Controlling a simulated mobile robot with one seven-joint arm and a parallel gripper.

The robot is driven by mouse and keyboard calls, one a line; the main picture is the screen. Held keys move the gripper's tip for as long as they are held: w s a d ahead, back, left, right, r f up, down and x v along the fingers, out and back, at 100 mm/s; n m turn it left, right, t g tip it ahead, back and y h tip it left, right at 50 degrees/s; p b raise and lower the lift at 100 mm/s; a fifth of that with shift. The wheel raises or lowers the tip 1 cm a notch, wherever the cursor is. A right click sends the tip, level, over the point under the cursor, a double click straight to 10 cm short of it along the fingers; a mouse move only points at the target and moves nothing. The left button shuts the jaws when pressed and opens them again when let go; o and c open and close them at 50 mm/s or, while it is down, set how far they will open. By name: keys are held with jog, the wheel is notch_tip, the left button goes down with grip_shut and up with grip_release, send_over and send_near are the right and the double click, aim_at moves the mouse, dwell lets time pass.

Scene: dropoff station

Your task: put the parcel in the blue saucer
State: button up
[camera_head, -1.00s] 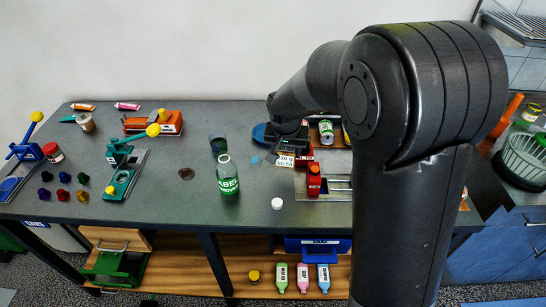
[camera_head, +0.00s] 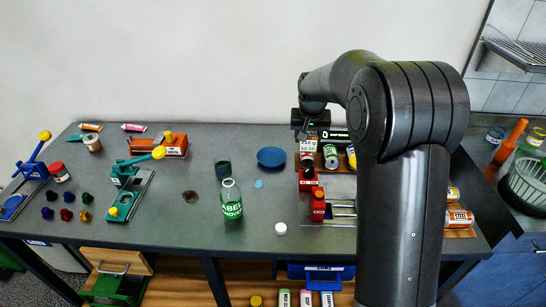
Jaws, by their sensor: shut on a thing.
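The blue saucer (camera_head: 271,157) lies on the dark table, left of my gripper, and looks empty. My gripper (camera_head: 308,133) is above the back right of the table, partly hidden by its own wrist. It is shut on a small pale box with printed black text, which appears to be the parcel (camera_head: 308,146). The parcel hangs just under the fingers, right of the saucer and apart from it. Its far side and the finger contact are hidden.
A green-labelled bottle (camera_head: 231,203) and a dark cup (camera_head: 222,168) stand left of the saucer. Red devices (camera_head: 318,205) and cans (camera_head: 331,157) crowd the right. A white cap (camera_head: 281,228) lies in front.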

jog(key=w, duration=0.4)
send_near(272, 155)
jog(key=shift+w+f, duration=0.6)
jog(key=shift+w, duration=0.05)
jog(key=shift+f, duration=1.95)
jog(key=shift+f, duration=0.15)
jog(key=o, duration=0.8)
jog(key=shift+o, duration=0.2)
